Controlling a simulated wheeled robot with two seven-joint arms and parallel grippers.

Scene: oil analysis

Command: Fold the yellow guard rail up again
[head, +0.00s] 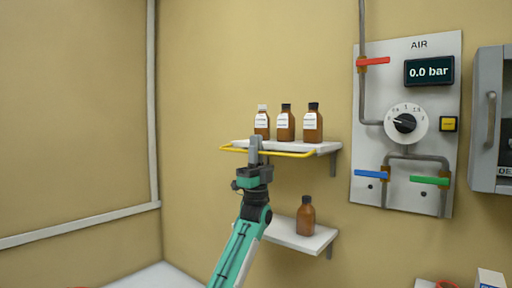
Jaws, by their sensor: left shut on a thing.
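The yellow guard rail (290,154) is a thin bent bar along the front of the upper shelf (326,148). It sits at about the height of the shelf's board and sticks out in front of it, with its left end at the shelf's left side. My left gripper (255,148) points up at the shelf front, with its fingers shut on the rail left of its middle. The fingers hide a short part of the rail and shelf edge. Three brown bottles (285,124) with white labels stand upright on the upper shelf behind the rail. My right gripper is not in view.
A lower shelf (285,236) holds one brown bottle (306,216), to the right of my left arm. A grey AIR panel (440,100) with valves, dial and a "0.0 bar" display is on the wall at right. A grey cabinet (488,150) is at the far right. The wall left of the shelves is clear.

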